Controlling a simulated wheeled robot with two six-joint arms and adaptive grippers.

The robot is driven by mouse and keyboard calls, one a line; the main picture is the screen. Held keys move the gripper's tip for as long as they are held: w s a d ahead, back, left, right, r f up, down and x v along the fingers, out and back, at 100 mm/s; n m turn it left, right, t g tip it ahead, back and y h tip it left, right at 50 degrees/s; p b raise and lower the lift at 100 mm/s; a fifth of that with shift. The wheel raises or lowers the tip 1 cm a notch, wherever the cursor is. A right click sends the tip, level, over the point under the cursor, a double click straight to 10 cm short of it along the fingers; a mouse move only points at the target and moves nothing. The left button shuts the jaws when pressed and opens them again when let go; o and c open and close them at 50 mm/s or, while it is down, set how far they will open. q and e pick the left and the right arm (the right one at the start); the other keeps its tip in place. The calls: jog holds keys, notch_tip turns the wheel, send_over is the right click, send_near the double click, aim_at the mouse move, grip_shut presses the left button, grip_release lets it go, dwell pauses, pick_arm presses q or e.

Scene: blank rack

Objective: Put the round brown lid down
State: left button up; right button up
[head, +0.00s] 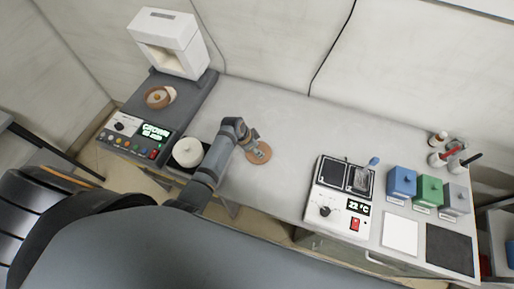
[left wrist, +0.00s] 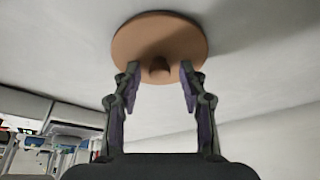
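The round brown lid (head: 259,156) appears to lie flat on the bare part of the bench, right of the white lidded pot. In the left wrist view the lid (left wrist: 160,35) shows its top with a small knob (left wrist: 159,70) in the middle. My left gripper (head: 257,147) is above the lid. In the left wrist view its two fingers (left wrist: 159,72) stand apart on either side of the knob, with a gap on both sides. It is open and holds nothing. My right gripper is not in view.
The white lidded pot (head: 187,152) stands left of my arm. A brown bowl (head: 154,97) sits on the machine at left. A heater unit (head: 324,196) with a display is to the right, then blue (head: 402,183), green (head: 429,191) and grey boxes (head: 456,198). Bench behind the lid is clear.

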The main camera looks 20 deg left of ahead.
pick_arm(q)
jog(key=shift+r, duration=0.1)
jog(key=v, duration=1.2)
jog(key=shift+b, duration=0.35)
